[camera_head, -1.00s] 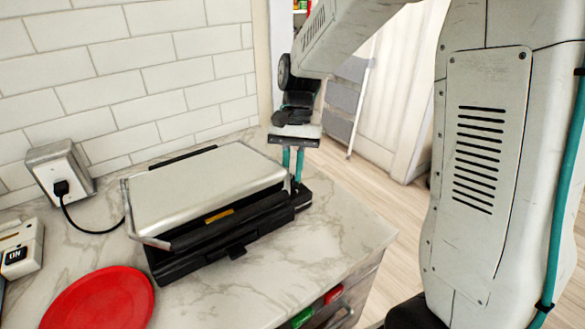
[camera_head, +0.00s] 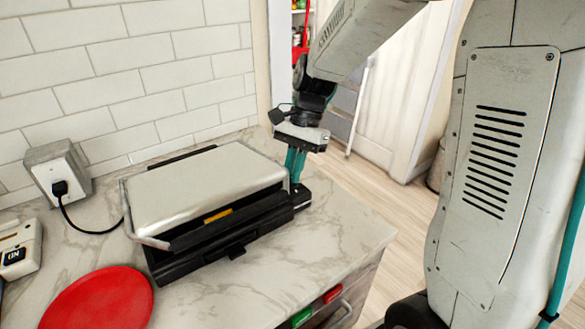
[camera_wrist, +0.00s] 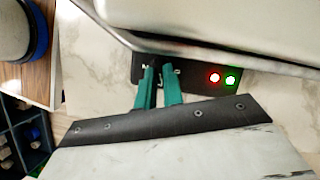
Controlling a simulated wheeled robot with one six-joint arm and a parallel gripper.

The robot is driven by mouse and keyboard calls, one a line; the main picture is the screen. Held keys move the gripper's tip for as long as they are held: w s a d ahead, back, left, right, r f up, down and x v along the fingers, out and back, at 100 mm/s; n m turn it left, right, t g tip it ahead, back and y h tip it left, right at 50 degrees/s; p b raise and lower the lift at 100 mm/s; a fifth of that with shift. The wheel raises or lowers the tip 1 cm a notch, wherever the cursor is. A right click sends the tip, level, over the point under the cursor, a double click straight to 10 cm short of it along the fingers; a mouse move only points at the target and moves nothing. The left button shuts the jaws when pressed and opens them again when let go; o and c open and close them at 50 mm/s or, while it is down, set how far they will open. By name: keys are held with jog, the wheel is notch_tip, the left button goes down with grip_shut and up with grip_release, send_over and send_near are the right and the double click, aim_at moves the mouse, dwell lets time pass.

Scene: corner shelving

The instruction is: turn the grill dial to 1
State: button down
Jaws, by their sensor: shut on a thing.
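The grill (camera_head: 205,190) is a black contact grill with a silver lid, standing on the marble counter. Its black control panel (camera_wrist: 195,74) juts out on the right side, with a red light (camera_wrist: 214,77) and a green light (camera_wrist: 230,80) lit. My gripper (camera_head: 295,182) points down at this panel, its teal fingers close together. In the wrist view the fingertips (camera_wrist: 160,72) are at the panel, left of the lights, shut on the grill dial. The dial is almost wholly hidden between them, so its setting cannot be read.
A red plate (camera_head: 98,300) lies in front of the grill. A wall socket (camera_head: 60,180) with a plugged black cord is at the left, above a pale device (camera_head: 18,250). The counter (camera_head: 330,228) is clear to the right of the grill, up to its edge.

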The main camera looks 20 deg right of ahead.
jog(key=shift+s+d+m+t+y, duration=0.1)
jog(key=shift+m+t+y, duration=0.4)
jog(key=shift+m, duration=1.4)
jog(key=c, duration=1.5)
grip_release()
jog(key=v, duration=0.8)
jog(key=shift+s, duration=0.15)
